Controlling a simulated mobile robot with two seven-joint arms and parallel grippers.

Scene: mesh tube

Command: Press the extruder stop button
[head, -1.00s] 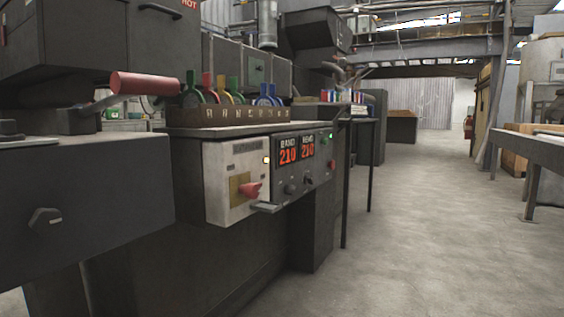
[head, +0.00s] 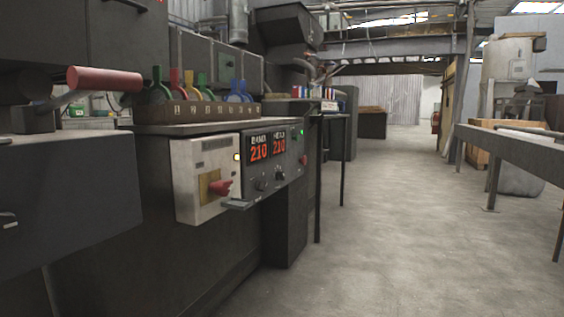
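The control panel (head: 262,178) is on the front of the dark machine, left of the middle in the head view. It has two red displays reading 210 and dark knobs. A small red button (head: 303,160) is at its right end, below a small green button (head: 300,132). I cannot read any label by them. A pale switch box (head: 192,190) to the left carries a red rotary handle (head: 221,188) on a yellow plate and a small lit lamp. Neither gripper is in view.
A red-handled lever (head: 104,79) sticks out at the left, above a dark cabinet (head: 65,205). A small ledge (head: 238,204) juts out under the panel. Thin dark table legs (head: 319,190) stand right of the machine. The concrete floor (head: 400,230) is clear. A grey bench (head: 520,160) stands at the right.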

